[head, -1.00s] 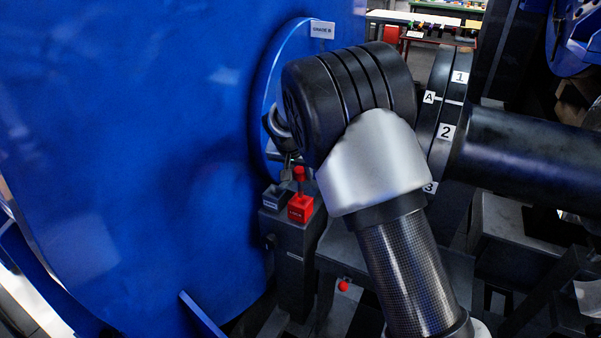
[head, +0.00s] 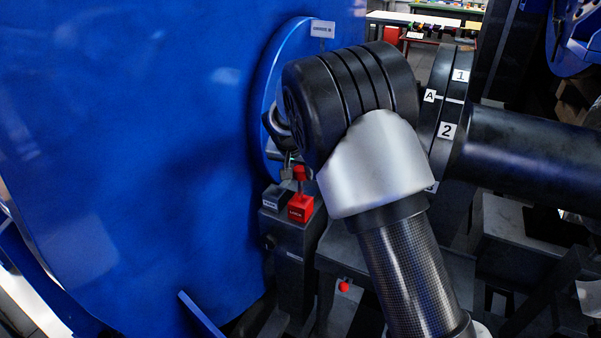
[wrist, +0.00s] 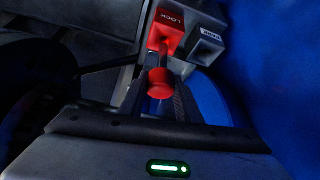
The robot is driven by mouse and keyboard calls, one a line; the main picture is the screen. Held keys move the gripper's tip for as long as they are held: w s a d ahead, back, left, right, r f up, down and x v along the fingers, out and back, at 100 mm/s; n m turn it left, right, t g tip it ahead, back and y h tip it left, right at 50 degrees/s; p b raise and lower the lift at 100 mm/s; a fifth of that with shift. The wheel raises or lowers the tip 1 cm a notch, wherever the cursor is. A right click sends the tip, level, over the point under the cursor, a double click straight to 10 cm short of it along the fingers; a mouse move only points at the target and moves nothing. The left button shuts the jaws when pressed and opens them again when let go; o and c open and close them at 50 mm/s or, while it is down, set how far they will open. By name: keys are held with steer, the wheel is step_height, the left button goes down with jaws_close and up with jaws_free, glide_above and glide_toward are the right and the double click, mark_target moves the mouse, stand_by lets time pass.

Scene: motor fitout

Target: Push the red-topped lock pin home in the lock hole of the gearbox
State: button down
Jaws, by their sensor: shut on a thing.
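The red-topped lock pin (wrist: 159,83) is between the fingers of my gripper (wrist: 158,98) in the wrist view, and the gripper is shut on it. A short length of its shaft shows between the red top and the red block marked LOCK (wrist: 167,29). In the head view the red top (head: 299,173) is just above the LOCK block (head: 300,209), and my gripper (head: 291,171) is beside it, partly behind my wrist. The lock hole is hidden, so I cannot tell how deep the pin sits.
A dark labelled block (head: 273,197) stands left of the LOCK block, and also shows in the wrist view (wrist: 207,47). The large blue housing (head: 130,150) rises close on the left. A black shaft (head: 530,155) and a numbered ring (head: 441,110) are on the right.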

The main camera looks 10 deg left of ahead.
mark_target(300, 186)
steer(key=shift+f+b, duration=2.55)
steer(key=shift+f, duration=0.55)
steer(key=c, duration=1.2)
jaws_free()
steer(key=shift+r, duration=0.15)
steer(key=p+v, duration=0.2)
steer(key=v, duration=1.5)
steer(key=shift+r+p, duration=0.1)
steer(key=shift+p, duration=0.25)
steer(key=shift+a, duration=0.1)
